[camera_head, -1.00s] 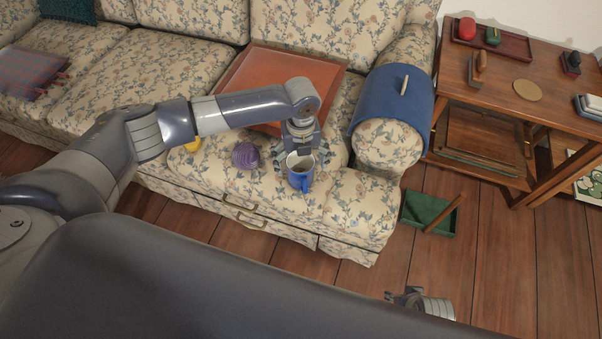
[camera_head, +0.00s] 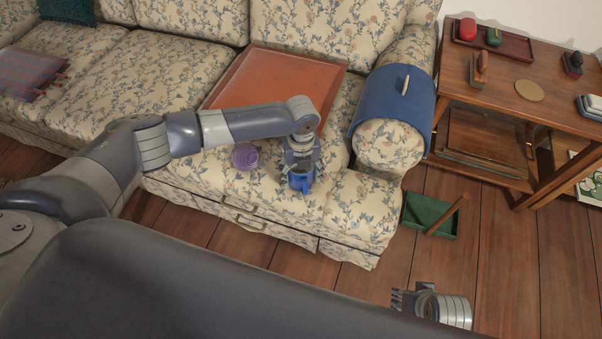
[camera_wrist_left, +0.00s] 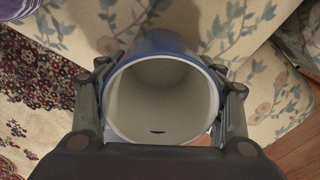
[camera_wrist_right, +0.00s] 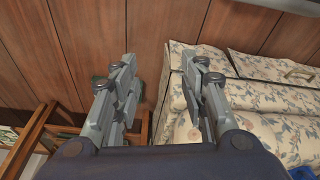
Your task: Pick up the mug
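The blue mug (camera_head: 300,181) stands upright at the front of the sofa's right seat cushion, its handle towards me. In the left wrist view the mug (camera_wrist_left: 160,45) is seen from above, with its pale, empty-looking inside. My left gripper (camera_head: 300,163) is directly over it, pointing down. Its fingers (camera_wrist_left: 160,85) lie on opposite sides of the mug, closed in against its outer wall. The mug's base is hidden in the wrist view. My right gripper (camera_wrist_right: 160,85) is open and empty, away from the mug, low at the bottom right of the head view (camera_head: 400,298).
A purple round thing (camera_head: 245,155) sits left of the mug. An orange-brown tray (camera_head: 233,80) lies behind on the cushion. A blue cover (camera_head: 412,118) drapes over the armrest. A green tray (camera_head: 440,231) lies on the floor, right of the sofa, near a wooden side table (camera_head: 505,100).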

